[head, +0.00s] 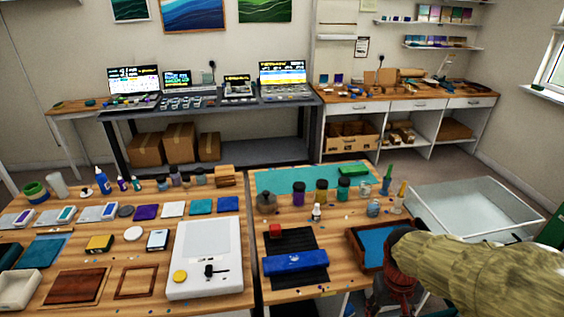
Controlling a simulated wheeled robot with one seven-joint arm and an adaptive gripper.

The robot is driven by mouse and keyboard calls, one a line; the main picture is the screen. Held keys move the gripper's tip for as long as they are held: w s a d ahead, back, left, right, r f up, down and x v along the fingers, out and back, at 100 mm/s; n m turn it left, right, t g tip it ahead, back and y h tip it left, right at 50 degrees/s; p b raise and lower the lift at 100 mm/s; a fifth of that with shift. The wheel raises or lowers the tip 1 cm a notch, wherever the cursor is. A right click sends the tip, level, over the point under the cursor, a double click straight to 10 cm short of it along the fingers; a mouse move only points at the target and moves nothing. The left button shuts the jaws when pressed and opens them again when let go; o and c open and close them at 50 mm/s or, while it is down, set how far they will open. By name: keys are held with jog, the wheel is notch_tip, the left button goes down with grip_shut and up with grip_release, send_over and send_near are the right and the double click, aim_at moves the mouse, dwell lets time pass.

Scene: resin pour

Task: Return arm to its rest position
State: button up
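My arm (480,265), in an olive cover, comes in from the lower right edge of the head view. Its dark end, where my gripper (399,272) is, shows beside the right part of the workbench. It partly covers the right side of a wooden tray (353,246) with a blue inside. The fingers are dark and not clear enough to tell open from shut. I cannot make out anything held in them.
A large white bin (478,216) stands right of the bench, behind my arm. Floor shows behind the worktops.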

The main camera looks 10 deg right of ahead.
jog(key=s+a+r+n+t+y, duration=0.1)
jog(key=a+r+t, duration=0.4)
jog(key=a+r, duration=0.6)
notch_tip(320, 180, up, 5)
jog(key=shift+s+a+f+n+t, duration=0.15)
jog(key=shift+s+a+n+t, duration=0.15)
jog(key=shift+s+n, duration=0.55)
jog(key=shift+s+m, duration=0.25)
jog(key=shift+c, duration=0.5)
